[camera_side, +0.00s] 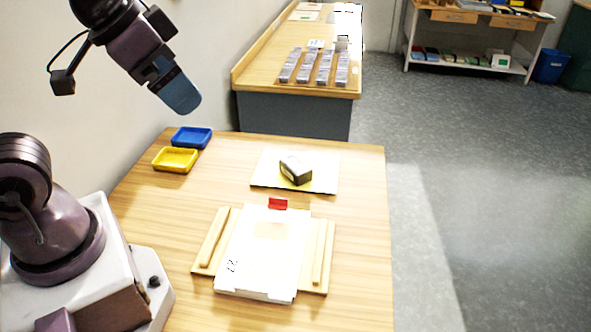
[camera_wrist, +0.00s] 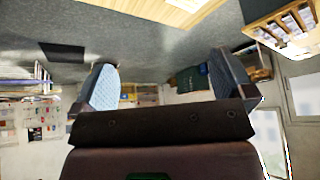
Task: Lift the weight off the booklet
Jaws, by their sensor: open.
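A dark block-shaped weight (camera_side: 296,170) lies on a flat pale booklet (camera_side: 265,178) towards the back of the wooden table, in the side view. My gripper (camera_side: 183,98) is raised high at the upper left, well apart from the weight and booklet. In the wrist view its two blue-grey fingers (camera_wrist: 166,92) stand wide apart with nothing between them. The wrist view faces the room, and neither the weight nor the booklet is identifiable there.
A wooden cradle (camera_side: 322,262) with side rails holds a white booklet or stack (camera_side: 262,262) with a red tab (camera_side: 278,203) at its back edge. A blue tray (camera_side: 191,138) and a yellow tray (camera_side: 175,160) stand at the back left. The table's right strip is clear.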

